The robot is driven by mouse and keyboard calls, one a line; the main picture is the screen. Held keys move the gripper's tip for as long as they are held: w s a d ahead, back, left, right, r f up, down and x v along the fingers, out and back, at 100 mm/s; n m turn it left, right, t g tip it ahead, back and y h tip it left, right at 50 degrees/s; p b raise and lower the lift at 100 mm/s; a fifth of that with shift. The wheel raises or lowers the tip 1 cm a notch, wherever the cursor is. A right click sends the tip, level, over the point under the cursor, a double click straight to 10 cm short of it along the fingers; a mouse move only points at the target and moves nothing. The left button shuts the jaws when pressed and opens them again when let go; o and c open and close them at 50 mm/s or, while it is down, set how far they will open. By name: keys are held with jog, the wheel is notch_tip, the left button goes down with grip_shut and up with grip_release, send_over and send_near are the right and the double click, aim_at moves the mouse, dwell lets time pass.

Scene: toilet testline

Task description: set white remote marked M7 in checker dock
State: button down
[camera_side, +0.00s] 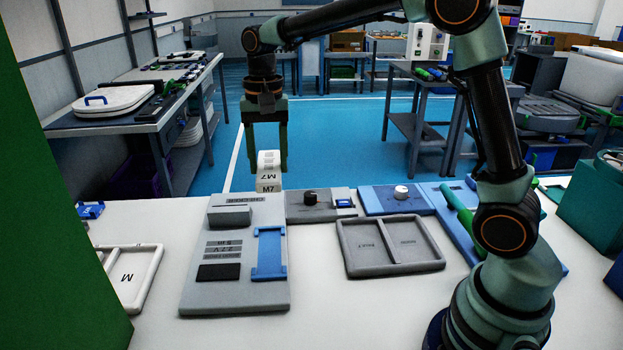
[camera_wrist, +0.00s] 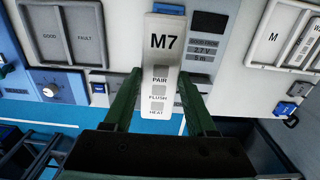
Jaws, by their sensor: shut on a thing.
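My gripper (camera_side: 270,165) is shut on the white remote marked M7 (camera_side: 269,172) and holds it upright above the back edge of the white table, behind the checker. In the wrist view the remote (camera_wrist: 158,60) sits between the green fingers of my gripper (camera_wrist: 155,100), with its PAIR, FLUSH and HEAT buttons showing. The grey checker (camera_side: 195,290) lies on the table in the side view, with a dark display, printed lines and a raised grey block. Its blue dock (camera_side: 269,253) is on its right half and looks empty. In the wrist view the remote hides part of the checker (camera_wrist: 226,24).
A grey two-part tray (camera_side: 391,246), marked GOOD and FAULT in the wrist view (camera_wrist: 63,32), lies right of the checker. A white tray marked M (camera_side: 130,277) lies left. Knob panels (camera_side: 312,205) stand behind. A green cylinder (camera_side: 464,217) lies at right.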

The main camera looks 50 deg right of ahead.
aim_at(270, 252)
jog(key=shift+w+a, duration=0.3)
jog(key=shift+a, duration=0.2)
jog(key=shift+w+a+f, duration=0.1)
jog(key=shift+f, duration=0.25)
notch_tip(270, 252, down, 19)
jog(key=shift+f, duration=0.1)
jog(key=shift+c, duration=1)
grip_release()
jog(key=shift+f, duration=0.1)
